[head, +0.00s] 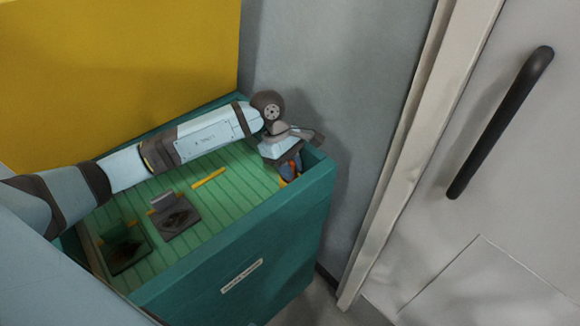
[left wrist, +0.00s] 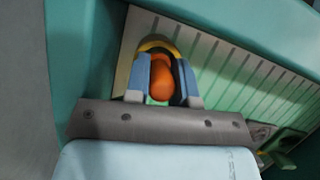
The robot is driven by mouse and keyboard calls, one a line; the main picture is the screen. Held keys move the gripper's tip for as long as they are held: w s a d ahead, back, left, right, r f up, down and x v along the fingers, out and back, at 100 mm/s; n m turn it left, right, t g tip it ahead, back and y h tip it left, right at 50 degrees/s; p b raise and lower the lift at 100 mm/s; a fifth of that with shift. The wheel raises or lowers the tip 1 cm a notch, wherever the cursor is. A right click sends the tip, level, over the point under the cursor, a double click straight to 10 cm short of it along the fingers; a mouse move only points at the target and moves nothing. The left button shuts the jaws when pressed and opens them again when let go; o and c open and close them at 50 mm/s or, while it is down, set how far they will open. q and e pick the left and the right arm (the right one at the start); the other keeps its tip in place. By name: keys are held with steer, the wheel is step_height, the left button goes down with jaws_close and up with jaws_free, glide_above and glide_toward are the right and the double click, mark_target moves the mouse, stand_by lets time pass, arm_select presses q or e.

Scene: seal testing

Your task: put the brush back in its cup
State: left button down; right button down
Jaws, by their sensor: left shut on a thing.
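My left gripper (head: 291,170) is at the far right corner of the teal bench, pointing down. In the left wrist view its two blue fingers (left wrist: 162,80) are closed on a rounded orange part, which I take to be the brush's handle (left wrist: 160,78). The rest of the brush is hidden. A yellow rim with a dark inside, likely the cup (left wrist: 158,45), shows just behind the fingers. I cannot tell whether the brush is inside it or above it. My right gripper is not in view.
The teal bench (head: 245,256) has raised walls around a green slatted floor (head: 205,215). A dark square plate with an upright grey piece (head: 175,219) and a similar plate (head: 125,252) lie at the left. A grey wall (head: 330,70) stands close beyond the gripper.

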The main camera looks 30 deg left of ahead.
arm_select(q)
steer(key=shift+f, duration=0.1)
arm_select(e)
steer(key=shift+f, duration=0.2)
arm_select(q)
steer(key=c, duration=0.9)
jaws_free()
steer(key=shift+r+p, duration=1.4)
steer(key=shift+r, duration=2)
steer(key=shift+r+p, duration=0.5)
steer(key=shift+r, duration=0.9)
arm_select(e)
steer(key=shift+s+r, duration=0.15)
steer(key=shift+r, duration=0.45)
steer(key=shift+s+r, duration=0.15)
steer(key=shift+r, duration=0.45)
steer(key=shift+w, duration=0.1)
